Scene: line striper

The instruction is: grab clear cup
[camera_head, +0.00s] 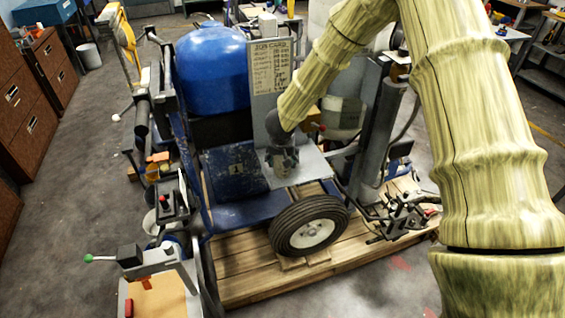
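My arm, with a pale bamboo-like surface, reaches in from the right and bends down to the middle of the striper. My gripper (282,162) points down at the grey metal plate (312,167) beside the blue seat. I cannot make out a clear cup for certain. A small greyish, partly see-through shape shows at the fingertips, but it blends with the fingers and the plate. The fingers are too small and dark to tell whether they are open or shut.
An upright grey panel with a printed card (270,68) stands right behind my gripper. A blue tank (211,70) is behind left, a blue seat (234,172) left, and a wheel (309,226) in front. Dark posts (377,130) stand at the right.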

